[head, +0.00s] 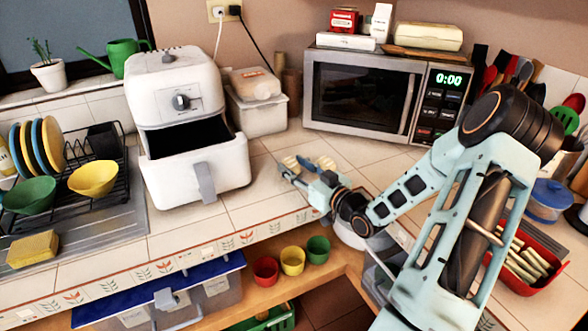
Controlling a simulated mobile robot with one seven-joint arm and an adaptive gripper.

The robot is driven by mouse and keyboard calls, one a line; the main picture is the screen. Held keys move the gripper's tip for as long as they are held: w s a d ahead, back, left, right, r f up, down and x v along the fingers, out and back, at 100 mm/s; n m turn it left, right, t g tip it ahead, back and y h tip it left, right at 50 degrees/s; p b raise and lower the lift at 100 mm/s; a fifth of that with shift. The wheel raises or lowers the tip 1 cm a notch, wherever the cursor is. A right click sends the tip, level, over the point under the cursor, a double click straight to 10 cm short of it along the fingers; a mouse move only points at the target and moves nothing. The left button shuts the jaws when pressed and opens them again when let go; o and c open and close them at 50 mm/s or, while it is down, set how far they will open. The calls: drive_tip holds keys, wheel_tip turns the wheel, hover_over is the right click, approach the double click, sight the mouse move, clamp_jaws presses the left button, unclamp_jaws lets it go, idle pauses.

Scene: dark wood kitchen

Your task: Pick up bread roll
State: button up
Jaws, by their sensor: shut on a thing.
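A small cream-coloured piece that looks like the bread roll (290,162) is at my gripper's tips, over the counter right of the white air fryer. My gripper (288,171) reaches in from the right, low above the tiled counter, and is shut on this piece. The fingers partly hide it, and I cannot tell whether it is clear of the counter.
The air fryer (178,110) stands to the left with its drawer (206,183) pulled out. A microwave (365,95) and a lidded container (258,112) stand behind. A dish rack with bowls is far left. A red tray (528,292) is at right. The counter front is clear.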

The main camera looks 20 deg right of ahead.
wheel_tip(320, 180, up, 3)
drive_tip(key=shift+f, duration=0.15)
drive_tip(key=s+a+r+p, duration=0.7)
drive_tip(key=s+r+p, duration=0.2)
drive_tip(key=p, duration=0.6)
drive_tip(key=s, duration=0.2)
drive_tip(key=shift+s+a+r+p, duration=0.2)
drive_tip(key=shift+s+r+p, duration=0.1)
drive_tip(key=shift+s+p, duration=0.1)
